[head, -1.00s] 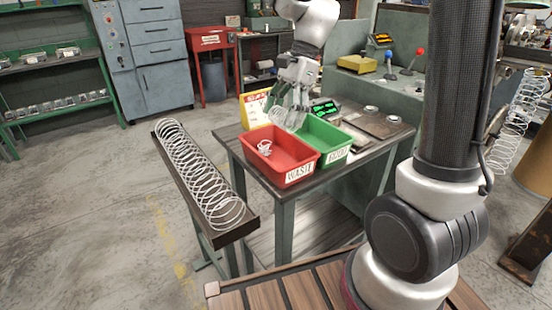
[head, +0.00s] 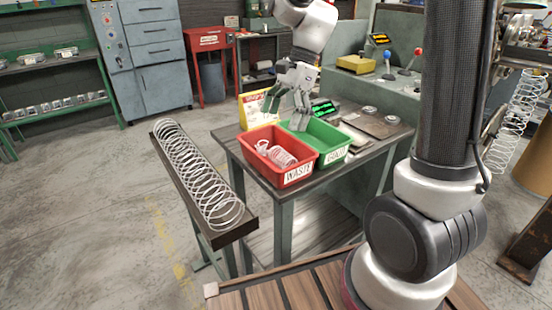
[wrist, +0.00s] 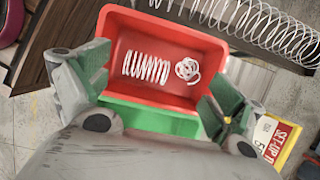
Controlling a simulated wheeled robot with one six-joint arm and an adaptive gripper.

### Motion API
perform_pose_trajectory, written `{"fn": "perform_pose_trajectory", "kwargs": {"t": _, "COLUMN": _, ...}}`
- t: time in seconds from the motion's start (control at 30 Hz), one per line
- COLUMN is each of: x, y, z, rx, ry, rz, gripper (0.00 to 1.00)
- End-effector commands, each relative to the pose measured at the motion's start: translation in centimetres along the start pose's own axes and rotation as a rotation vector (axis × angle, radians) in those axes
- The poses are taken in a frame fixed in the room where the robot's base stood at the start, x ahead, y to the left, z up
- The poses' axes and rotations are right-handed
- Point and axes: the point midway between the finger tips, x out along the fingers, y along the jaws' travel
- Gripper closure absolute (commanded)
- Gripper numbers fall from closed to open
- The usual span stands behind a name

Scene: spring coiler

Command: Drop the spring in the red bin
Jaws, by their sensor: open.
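The red bin (head: 266,139), labelled WASTE, stands on the small table. Two white springs lie inside it: one lies on its side (wrist: 147,67) and a more tangled one (wrist: 187,69) is beside it in the wrist view. I cannot tell which of the two lies nearer the bin's floor. My gripper (head: 286,112) is open and empty above the bins, with its fingers spread apart. In the wrist view my gripper (wrist: 150,95) spans the near side of the red bin and part of the green bin.
The green bin (head: 333,145) touches the red bin's right side. A trough (head: 168,160) holding a long coiled spring (head: 197,175) stands left of the table. A yellow sign (head: 253,108) is behind the red bin. The coiler's levers (head: 411,62) are at the back right.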

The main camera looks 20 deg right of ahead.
Motion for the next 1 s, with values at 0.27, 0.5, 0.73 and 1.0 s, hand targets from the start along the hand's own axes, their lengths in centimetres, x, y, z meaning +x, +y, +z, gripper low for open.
{"fn": "perform_pose_trajectory", "kwargs": {"t": 0.27, "x": -4.5, "y": -0.1, "z": -0.1, "rx": 0.000, "ry": 0.001, "rz": -0.006, "gripper": 0.06}}
{"fn": "perform_pose_trajectory", "kwargs": {"t": 0.5, "x": -9.6, "y": -0.1, "z": -0.1, "rx": 0.001, "ry": 0.001, "rz": -0.005, "gripper": 0.06}}
{"fn": "perform_pose_trajectory", "kwargs": {"t": 0.73, "x": -11.8, "y": 0.0, "z": -0.1, "rx": 0.000, "ry": 0.001, "rz": -0.002, "gripper": 0.06}}
{"fn": "perform_pose_trajectory", "kwargs": {"t": 1.0, "x": -11.9, "y": 0.0, "z": 0.0, "rx": 0.000, "ry": 0.001, "rz": -0.001, "gripper": 0.06}}
